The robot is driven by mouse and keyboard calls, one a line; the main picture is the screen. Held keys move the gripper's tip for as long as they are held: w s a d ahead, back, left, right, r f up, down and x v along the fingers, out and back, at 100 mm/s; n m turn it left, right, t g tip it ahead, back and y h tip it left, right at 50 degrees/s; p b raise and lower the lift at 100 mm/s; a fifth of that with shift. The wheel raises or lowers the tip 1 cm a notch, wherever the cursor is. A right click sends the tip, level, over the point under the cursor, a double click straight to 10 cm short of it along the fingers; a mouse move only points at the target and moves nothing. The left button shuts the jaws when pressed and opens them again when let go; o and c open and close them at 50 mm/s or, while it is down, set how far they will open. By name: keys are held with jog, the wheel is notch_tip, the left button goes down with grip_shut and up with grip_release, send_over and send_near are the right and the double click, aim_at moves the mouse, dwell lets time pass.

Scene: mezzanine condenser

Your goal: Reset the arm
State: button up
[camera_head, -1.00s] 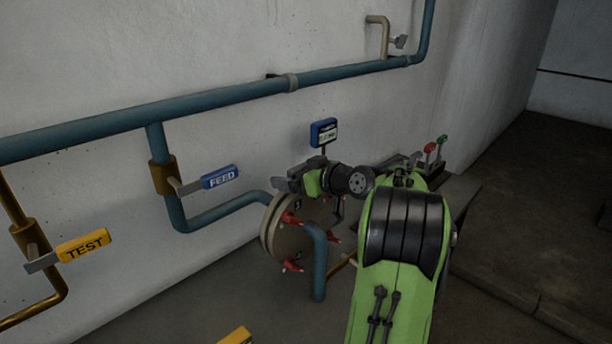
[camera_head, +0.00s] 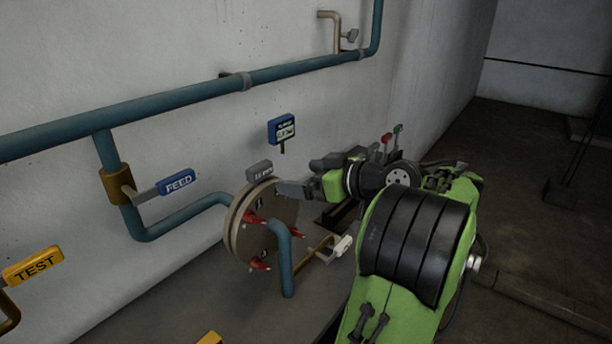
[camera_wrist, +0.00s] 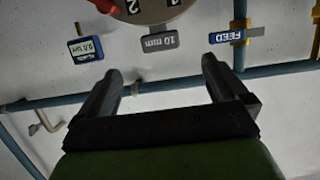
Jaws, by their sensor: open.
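My gripper (camera_head: 290,188) is at the end of my green and black arm, beside the upper right of the round flange (camera_head: 238,232) in the head view. In the wrist view my gripper (camera_wrist: 160,72) shows two dark fingers spread apart with nothing between them. A grey "10 mm" tag (camera_head: 259,170) sits on top of the flange; the wrist view shows the tag (camera_wrist: 158,42) beyond the fingertips. Part of the flange (camera_wrist: 150,10) is at the top of that view. My arm hides part of the area right of the flange.
A blue FEED handle (camera_head: 178,182) and a yellow TEST handle (camera_head: 33,265) are on the left. A blue gauge (camera_head: 282,130) stands behind the flange. A blue pipe (camera_head: 180,105) runs along the wall. Open floor (camera_head: 530,200) lies to the right.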

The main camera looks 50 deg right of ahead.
dwell(0.3)
jog(key=w+a+f+g+y, duration=0.1)
jog(key=w+a+g, duration=0.1)
jog(key=a, duration=0.8)
jog(key=w+a+f+g, duration=0.1)
jog(key=w+a+g, duration=0.2)
jog(key=a, duration=0.7)
jog(key=s+a+f+g, duration=0.1)
jog(key=s+a+f, duration=0.1)
jog(key=s, duration=0.4)
jog(key=s+a+f+g+h+p, duration=0.1)
jog(key=s+a+f, duration=0.2)
jog(key=s+a, duration=0.2)
jog(key=s+a+f+g, duration=0.2)
jog(key=s+a, duration=0.1)
jog(key=s, duration=0.3)
jog(key=shift+s+a+f+h+p, duration=0.25)
jog(key=shift+s+a+h+p, duration=0.05)
jog(key=shift+s+p, duration=0.1)
jog(key=shift+w, duration=0.1)
jog(key=shift+c, duration=0.5)
